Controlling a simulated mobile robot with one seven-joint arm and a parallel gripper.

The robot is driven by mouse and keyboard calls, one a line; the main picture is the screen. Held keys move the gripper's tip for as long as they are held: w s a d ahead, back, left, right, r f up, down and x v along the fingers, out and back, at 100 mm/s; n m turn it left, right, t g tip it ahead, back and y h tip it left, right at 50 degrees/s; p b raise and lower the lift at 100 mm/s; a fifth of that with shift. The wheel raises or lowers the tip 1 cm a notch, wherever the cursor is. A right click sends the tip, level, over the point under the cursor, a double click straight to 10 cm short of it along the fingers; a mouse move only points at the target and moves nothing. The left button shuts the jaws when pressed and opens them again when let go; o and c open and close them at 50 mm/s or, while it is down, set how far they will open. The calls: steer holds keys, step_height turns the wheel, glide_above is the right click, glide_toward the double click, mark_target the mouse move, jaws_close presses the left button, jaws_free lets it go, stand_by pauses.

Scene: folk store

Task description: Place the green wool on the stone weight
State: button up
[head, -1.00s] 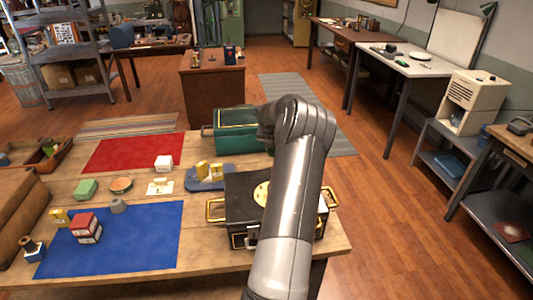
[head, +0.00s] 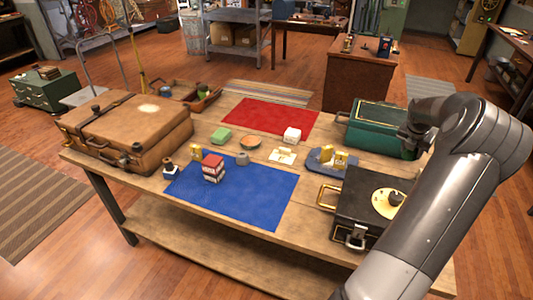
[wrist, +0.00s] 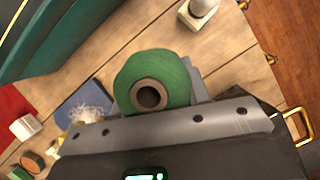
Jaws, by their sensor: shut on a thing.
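The green wool (wrist: 177,68) is a round green roll with a brown hollow core. In the wrist view my gripper (wrist: 155,88) is shut on it, and wooden tabletop shows below. A small grey tapered object (head: 242,158), which looks like the stone weight, stands at the back edge of the blue mat (head: 262,200). It is left of my gripper and well apart from it. I cannot pick it out in the wrist view.
The green case (head: 372,128) and a black case with a gold disc (head: 350,205) stand near my arm. A brown suitcase (head: 130,130) stands left.

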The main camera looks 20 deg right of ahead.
steer(key=w+a+r+n+t, duration=0.1)
steer(key=w+a+r+n, duration=0.15)
steer(key=w+a, duration=1.45)
steer(key=n+t+y, duration=0.1)
steer(key=n+y, duration=0.1)
steer(key=n, duration=0.2)
glide_above(243, 152)
steer(key=s, duration=0.2)
steer(key=f, duration=0.3)
steer(key=a+f, duration=0.1)
steer(key=f, duration=0.1)
steer(key=shift+w+f, duration=0.1)
steer(key=shift+f, duration=0.25)
steer(key=shift+f+h, duration=0.3)
steer(key=shift+f, duration=1.65)
steer(key=shift+f, duration=0.15)
steer(key=o, duration=0.9)
steer(key=shift+o, duration=0.2)
